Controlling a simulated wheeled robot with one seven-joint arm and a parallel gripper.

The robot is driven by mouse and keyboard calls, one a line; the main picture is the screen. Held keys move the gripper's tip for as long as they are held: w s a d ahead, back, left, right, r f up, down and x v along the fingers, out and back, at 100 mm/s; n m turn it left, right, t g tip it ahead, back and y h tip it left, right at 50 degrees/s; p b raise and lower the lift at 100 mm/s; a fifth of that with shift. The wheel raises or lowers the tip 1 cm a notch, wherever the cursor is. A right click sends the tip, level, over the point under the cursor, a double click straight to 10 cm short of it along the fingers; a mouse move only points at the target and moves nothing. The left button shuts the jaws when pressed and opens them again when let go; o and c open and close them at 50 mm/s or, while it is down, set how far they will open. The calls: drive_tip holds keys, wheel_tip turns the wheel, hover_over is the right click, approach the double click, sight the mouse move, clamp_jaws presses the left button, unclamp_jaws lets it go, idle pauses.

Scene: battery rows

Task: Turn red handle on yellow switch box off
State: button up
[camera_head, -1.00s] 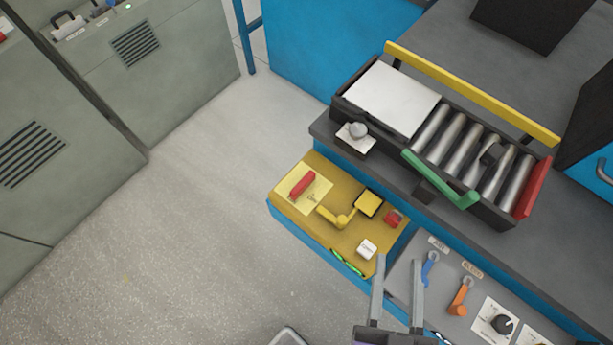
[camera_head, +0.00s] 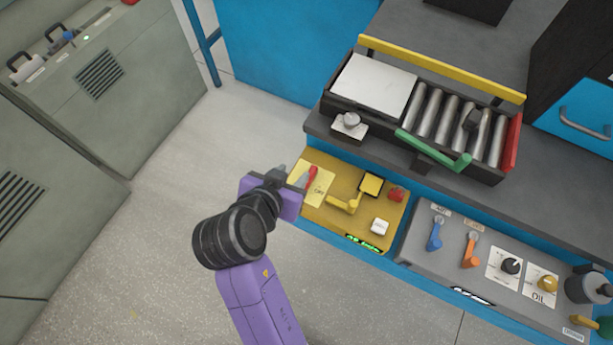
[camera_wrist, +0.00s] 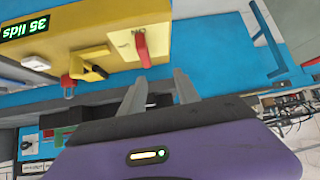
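The yellow switch box (camera_head: 330,218) stands at the front of the workbench. The red handle (camera_head: 312,174) sits on a pale yellow label plate at the box's left end, partly hidden by my gripper. My gripper (camera_head: 292,175) is at that left end, its fingers close to the handle. In the wrist view, the red handle (camera_wrist: 142,48) hangs down from its plate on the yellow box (camera_wrist: 95,17). My gripper's two fingers (camera_wrist: 160,80) are apart with an empty gap, just short of the handle's lower end. No contact is visible.
The box also carries a yellow lever (camera_head: 345,204), a red button (camera_head: 396,194) and a white button (camera_head: 379,227). A grey panel (camera_head: 420,248) with blue and orange handles lies to the right. A roller tray (camera_head: 410,150) stands behind. Floor at left is open.

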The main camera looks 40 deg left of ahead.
drive_tip(key=shift+s+d+f+m+h, duration=0.1)
drive_tip(key=shift+d+f+m+h, duration=0.2)
drive_tip(key=shift+d, duration=0.2)
drive_tip(key=shift+s+d+f+m+h, duration=0.1)
drive_tip(key=shift+d+f+m+h, duration=0.2)
drive_tip(key=shift+d, duration=0.2)
drive_tip(key=shift+x, duration=3.85)
clamp_jaws()
